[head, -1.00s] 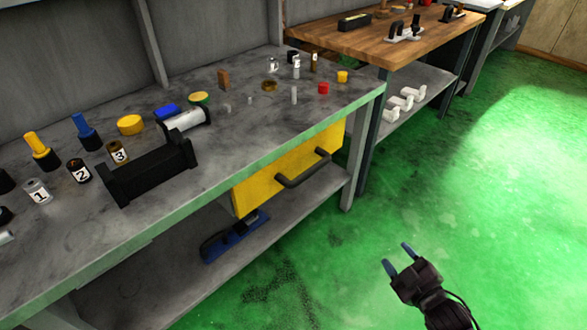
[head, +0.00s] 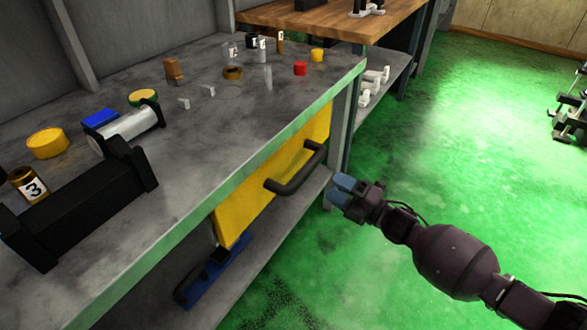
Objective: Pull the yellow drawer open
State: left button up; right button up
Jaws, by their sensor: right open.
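The yellow drawer (head: 256,198) hangs under the grey workbench top and its front looks flush below the bench edge. Its dark bar handle (head: 297,170) sticks out from the front. My right gripper (head: 340,187) is open and empty, a little to the right of the handle's near side and apart from it in the picture. Its blue fingertips point left toward the handle. My left gripper is out of view.
The workbench (head: 205,150) carries a black holder (head: 80,205), a yellow lid (head: 48,143) and several small parts. A blue tool (head: 215,272) lies on the lower shelf. A bench leg (head: 340,130) stands behind the gripper.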

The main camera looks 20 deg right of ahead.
aim_at(306, 170)
jog(key=b+x, duration=0.1)
jog(key=x, duration=0.8)
jog(key=shift+f+b, duration=0.1)
jog(key=shift+b, duration=0.25)
jog(key=shift+x, duration=0.75)
grip_shut()
